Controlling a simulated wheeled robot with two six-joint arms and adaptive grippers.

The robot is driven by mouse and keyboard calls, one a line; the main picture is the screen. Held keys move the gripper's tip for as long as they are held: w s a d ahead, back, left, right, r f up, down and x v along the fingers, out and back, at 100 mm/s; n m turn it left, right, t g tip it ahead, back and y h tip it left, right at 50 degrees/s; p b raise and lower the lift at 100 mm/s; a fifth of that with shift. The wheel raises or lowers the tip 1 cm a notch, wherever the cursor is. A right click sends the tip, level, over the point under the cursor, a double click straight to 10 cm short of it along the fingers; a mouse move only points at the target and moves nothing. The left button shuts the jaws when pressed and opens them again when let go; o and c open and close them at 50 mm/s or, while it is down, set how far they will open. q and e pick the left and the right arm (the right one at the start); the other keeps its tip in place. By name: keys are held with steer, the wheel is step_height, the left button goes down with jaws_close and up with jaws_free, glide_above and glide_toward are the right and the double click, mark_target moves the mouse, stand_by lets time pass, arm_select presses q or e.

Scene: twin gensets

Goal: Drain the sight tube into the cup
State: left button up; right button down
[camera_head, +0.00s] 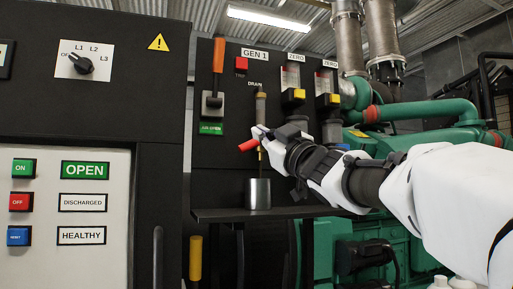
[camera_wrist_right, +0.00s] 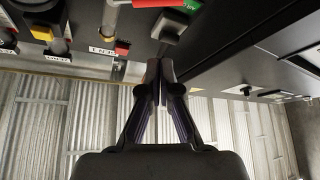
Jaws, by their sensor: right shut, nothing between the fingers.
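The sight tube (camera_head: 261,108) hangs upright under the DRAIN label on the black panel, and its lower end is partly hidden by my right gripper. A red valve handle (camera_head: 248,145) sticks out to the left below the tube. A grey metal cup (camera_head: 258,193) stands upright on the shelf under the valve outlet. My right gripper (camera_head: 262,133) is shut and empty beside the valve, just above the red handle; I cannot tell whether it touches it. Its closed fingers (camera_wrist_right: 160,72) also show in the right wrist view. My left gripper is not in view.
An orange lever (camera_head: 218,55) with a green label and a red button (camera_head: 241,64) are close by on the panel. Two gauges with yellow knobs (camera_head: 299,95) hang to the right. A narrow black shelf (camera_head: 225,214) holds the cup. A cabinet (camera_head: 75,210) stands left.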

mark_target(252, 144)
steer(key=r+p+x, duration=0.1)
steer(key=p+x, duration=0.4)
steer(key=x, duration=0.3)
steer(key=f, duration=0.1)
steer(key=d+f, duration=0.1)
steer(key=f, duration=0.1)
steer(key=w+f, duration=0.1)
steer(key=shift+d+f+b, duration=0.15)
steer(key=shift+d+b, duration=0.1)
steer(key=shift+b, duration=0.05)
steer(key=shift+w+a, duration=0.1)
